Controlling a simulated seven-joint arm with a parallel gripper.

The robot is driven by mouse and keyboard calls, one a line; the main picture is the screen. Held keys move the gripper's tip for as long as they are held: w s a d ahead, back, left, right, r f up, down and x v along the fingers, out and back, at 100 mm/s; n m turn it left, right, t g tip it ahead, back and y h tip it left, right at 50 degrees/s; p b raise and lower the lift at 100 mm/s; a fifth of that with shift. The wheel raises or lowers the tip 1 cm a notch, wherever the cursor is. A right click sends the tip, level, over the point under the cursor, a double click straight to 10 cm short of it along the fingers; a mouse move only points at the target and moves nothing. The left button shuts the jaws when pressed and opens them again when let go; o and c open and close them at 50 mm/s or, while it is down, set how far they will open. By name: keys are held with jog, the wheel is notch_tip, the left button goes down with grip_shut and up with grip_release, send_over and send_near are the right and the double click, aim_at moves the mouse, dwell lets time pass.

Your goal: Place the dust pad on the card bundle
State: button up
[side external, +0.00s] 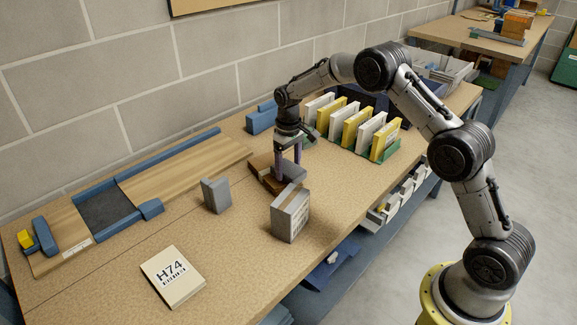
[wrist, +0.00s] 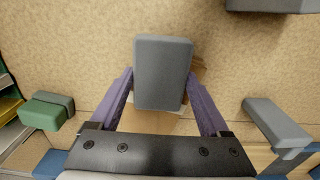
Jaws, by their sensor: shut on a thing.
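A grey, round-cornered block, which I take to be the dust pad (wrist: 163,72), sits between the two purple fingers of my gripper (wrist: 160,78) in the wrist view. My gripper (side external: 288,179) is shut on it. A brown, card-like stack, which I take to be the card bundle (side external: 262,172), lies on the table at the gripper in the side view. Its tan edges show around the pad in the wrist view (wrist: 150,122). I cannot tell whether the pad touches the stack.
A labelled grey box (side external: 290,216) stands just in front of the gripper. A small grey block (side external: 216,195) stands to the left. A green rack of yellow and white panels (side external: 350,128) is behind right. An H74 box (side external: 173,276) lies front left, with bare table around it.

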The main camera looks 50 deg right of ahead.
aim_at(288, 167)
jog(key=shift+f, duration=0.1)
jog(key=o, duration=1.2)
notch_tip(288, 167, up, 12)
jog(key=f, duration=0.1)
jog(key=s+a+r+t, duration=0.2)
jog(key=s+a+r, duration=0.1)
jog(key=s+r, duration=0.7)
jog(key=s+a+r+t, duration=0.1)
jog(key=s+a+r, duration=0.1)
jog(key=s+r, duration=0.5)
jog(key=s+f+t, duration=0.1)
jog(key=s+f, duration=0.1)
jog(key=s, duration=0.5)
jog(key=s+a+f, duration=0.1)
jog(key=s+f, duration=0.1)
jog(key=s, duration=0.4)
jog(key=s+a+f+t, duration=0.1)
jog(key=s+f, duration=0.1)
jog(key=s, duration=0.5)
jog(key=shift+s+t, duration=0.3)
